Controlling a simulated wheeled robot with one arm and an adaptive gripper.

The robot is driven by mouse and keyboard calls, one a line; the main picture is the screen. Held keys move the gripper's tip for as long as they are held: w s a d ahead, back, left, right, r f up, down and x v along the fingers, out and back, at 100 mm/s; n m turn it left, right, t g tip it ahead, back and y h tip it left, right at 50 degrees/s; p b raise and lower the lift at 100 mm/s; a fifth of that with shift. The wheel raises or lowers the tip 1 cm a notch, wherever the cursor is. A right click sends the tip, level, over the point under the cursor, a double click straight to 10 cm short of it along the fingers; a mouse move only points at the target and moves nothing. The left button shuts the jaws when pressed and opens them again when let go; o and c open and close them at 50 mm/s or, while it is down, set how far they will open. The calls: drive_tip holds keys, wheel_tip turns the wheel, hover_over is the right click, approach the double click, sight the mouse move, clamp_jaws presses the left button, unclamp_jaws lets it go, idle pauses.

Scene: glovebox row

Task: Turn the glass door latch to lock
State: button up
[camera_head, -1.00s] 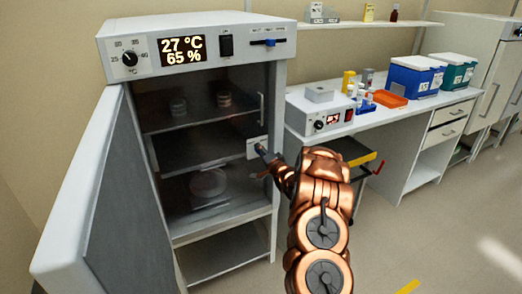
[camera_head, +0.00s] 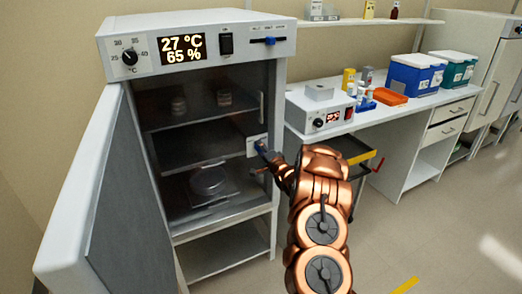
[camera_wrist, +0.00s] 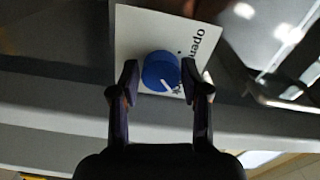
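The latch is a round blue knob (camera_wrist: 160,70) with a white pointer mark, on a white plate (camera_wrist: 136,32) lettered "open"; a second word is partly hidden by the knob and finger. In the head view the knob (camera_head: 261,146) shows small at the right edge of the glass door (camera_head: 205,135). My gripper (camera_wrist: 160,84) straddles the knob, one dark finger on each side, with a narrow gap at left; contact at right is unclear. The pointer slants toward the lower, partly hidden word.
The incubator's outer door (camera_head: 85,190) stands open at the left. A bench (camera_head: 400,116) with a small white device (camera_head: 320,110), an orange tray (camera_head: 390,97) and a blue box (camera_head: 416,75) is at the right.

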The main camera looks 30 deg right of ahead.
drive_tip(key=shift+o, duration=1.1)
drive_tip(key=shift+s, duration=0.15)
drive_tip(key=s+a, duration=0.1)
drive_tip(key=s, duration=1)
drive_tip(key=shift+s, duration=0.35)
